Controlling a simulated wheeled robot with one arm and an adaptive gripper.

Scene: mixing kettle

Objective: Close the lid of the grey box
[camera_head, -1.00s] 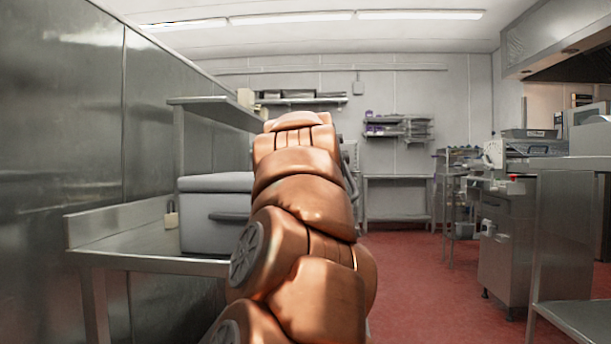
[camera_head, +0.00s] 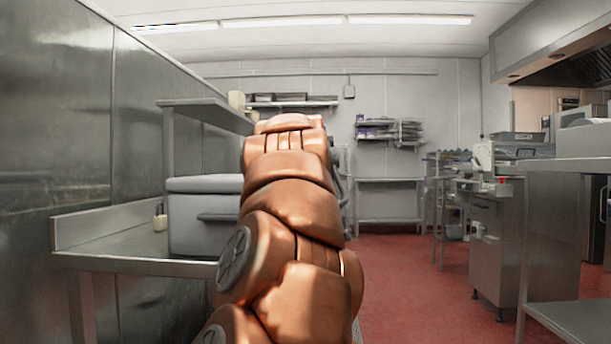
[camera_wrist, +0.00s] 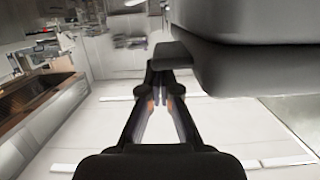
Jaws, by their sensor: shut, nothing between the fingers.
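The grey box (camera_head: 190,225) stands on the steel table at the left in the head view. Its lid (camera_head: 200,184) lies level along the top, with a thin dark seam beneath it. A dark handle (camera_head: 217,217) sticks out from the box front. My arm hides the right part of the box. In the wrist view, which looks upside down, the box (camera_wrist: 250,70) fills the upper right. My gripper (camera_wrist: 163,84) is shut and empty beside it, close to a dark protruding part (camera_wrist: 173,54); contact cannot be told. My gripper is hidden in the head view.
The steel table (camera_head: 130,262) has a raised back edge, and a shelf (camera_head: 205,104) stands above the box. A small pale bottle (camera_head: 160,218) is left of the box. Steel counters (camera_head: 497,245) stand at the right. The red floor (camera_head: 420,285) between is clear.

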